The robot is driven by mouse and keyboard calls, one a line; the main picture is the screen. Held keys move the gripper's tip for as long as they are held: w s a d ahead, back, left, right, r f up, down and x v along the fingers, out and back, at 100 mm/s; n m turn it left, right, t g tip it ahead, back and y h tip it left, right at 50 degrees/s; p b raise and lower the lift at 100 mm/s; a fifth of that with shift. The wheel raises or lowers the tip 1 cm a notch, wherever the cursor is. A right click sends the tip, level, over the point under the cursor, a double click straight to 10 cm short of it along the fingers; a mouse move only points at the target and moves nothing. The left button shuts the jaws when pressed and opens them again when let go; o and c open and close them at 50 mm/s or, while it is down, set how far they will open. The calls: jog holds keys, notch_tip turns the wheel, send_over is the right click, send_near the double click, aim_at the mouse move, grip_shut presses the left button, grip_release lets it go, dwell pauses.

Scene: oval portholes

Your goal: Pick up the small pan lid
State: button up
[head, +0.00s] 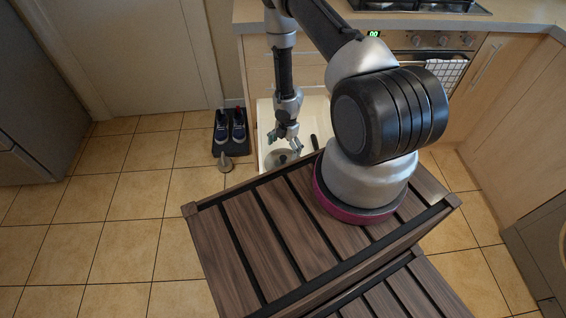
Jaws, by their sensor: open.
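A small round pan lid (274,161) with a dark knob lies in an open, pale drawer (265,112) below the counter. It looks greyish and perhaps glassy. My gripper (285,147) points down into the drawer, just above the lid and near its knob. Its fingers are spread and hold nothing that I can see. I cannot tell whether the fingertips touch the lid. The near part of the lid is cut off by the edge of my own body.
A dark handle-like item (314,142) lies right of the lid in the drawer. An oven (420,52) with a towel (447,72) is at right. Tiled floor at left is clear.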

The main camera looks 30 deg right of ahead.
aim_at(284, 158)
jog(key=f, duration=0.5)
jog(key=shift+s+a+f, duration=0.25)
jog(key=shift+a+f, duration=0.05)
jog(key=shift+a, duration=0.05)
jog(key=shift+r, duration=0.1)
jog(key=c, duration=1.8)
jog(key=shift+s, duration=0.2)
jog(key=c, duration=0.4)
